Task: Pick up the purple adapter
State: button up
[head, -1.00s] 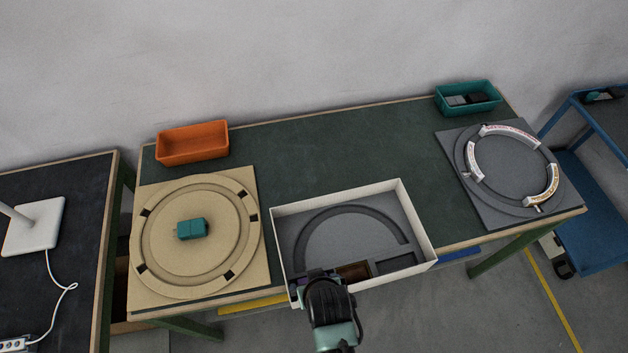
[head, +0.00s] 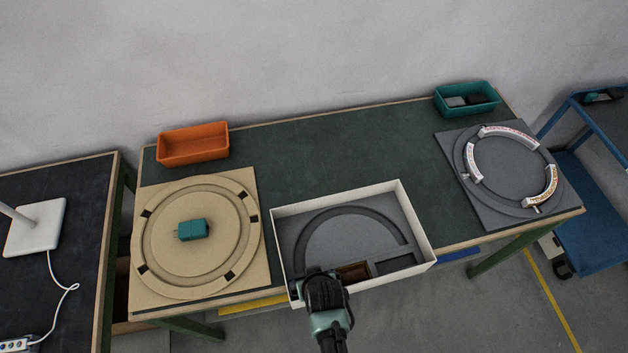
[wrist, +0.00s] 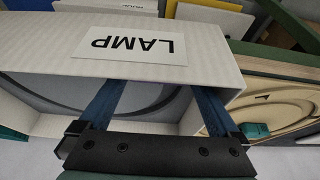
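The white box (head: 421,222) with grey foam carries a LAMP label (wrist: 130,45). An orange bin (head: 193,145) and a teal bin (head: 467,99) stand at the back. A grey board (head: 500,205) with white arc pieces lies right. Green tabletop is clear behind the box.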

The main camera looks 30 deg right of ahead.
jog(key=c, duration=1.1)
jog(key=shift+r, duration=0.15)
